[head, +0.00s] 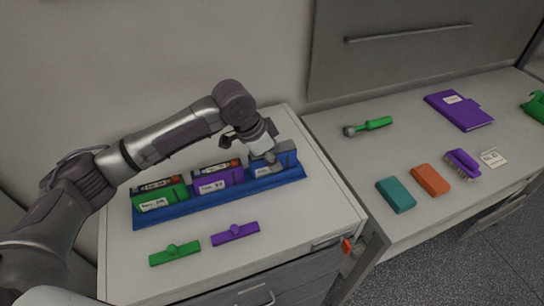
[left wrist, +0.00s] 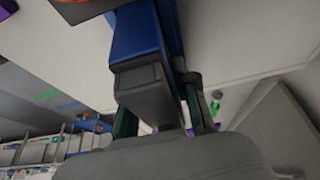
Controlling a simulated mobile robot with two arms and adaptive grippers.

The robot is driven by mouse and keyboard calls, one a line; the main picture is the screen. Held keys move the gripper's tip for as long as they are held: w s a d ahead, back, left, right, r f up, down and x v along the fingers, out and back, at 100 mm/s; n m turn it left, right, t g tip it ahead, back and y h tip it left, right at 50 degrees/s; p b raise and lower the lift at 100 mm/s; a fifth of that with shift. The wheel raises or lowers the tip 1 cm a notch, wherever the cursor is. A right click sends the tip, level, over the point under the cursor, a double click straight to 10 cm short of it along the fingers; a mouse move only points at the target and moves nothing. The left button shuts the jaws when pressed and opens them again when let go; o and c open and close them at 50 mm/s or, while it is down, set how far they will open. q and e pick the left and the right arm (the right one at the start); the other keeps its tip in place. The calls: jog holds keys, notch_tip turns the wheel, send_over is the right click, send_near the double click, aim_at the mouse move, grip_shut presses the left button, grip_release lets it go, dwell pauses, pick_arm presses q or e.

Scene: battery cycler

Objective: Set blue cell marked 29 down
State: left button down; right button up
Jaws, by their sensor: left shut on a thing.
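The long blue tray (head: 216,199) lies on the white cabinet top with a green, a purple and a blue block in it. My left gripper (head: 266,156) is at the tray's right end, close above the blue block (head: 262,172), which has a white label. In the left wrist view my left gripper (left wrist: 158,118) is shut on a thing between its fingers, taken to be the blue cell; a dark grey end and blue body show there. The number 29 cannot be read, and the gripper hides much of this spot. My right gripper is not in view.
A green block (head: 160,201) and a purple block (head: 218,181) fill the tray's left and middle. A green lidlike piece (head: 174,254) and a purple one (head: 236,234) lie in front. The right-hand counter holds a teal block (head: 396,195), an orange block (head: 431,180) and a purple folder (head: 459,111).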

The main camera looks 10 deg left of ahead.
pick_arm(q)
jog(key=shift+r, duration=0.1)
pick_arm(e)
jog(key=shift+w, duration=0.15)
pick_arm(q)
jog(key=c, duration=1.2)
grip_release()
jog(key=shift+f, duration=0.2)
jog(key=shift+c, duration=0.2)
jog(key=o, duration=0.4)
jog(key=shift+c, duration=0.2)
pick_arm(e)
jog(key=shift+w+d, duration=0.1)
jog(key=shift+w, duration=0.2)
pick_arm(q)
jog(key=shift+r, duration=0.1)
jog(key=b+v, duration=0.2)
jog(key=v, duration=1)
jog(key=shift+s, duration=0.1)
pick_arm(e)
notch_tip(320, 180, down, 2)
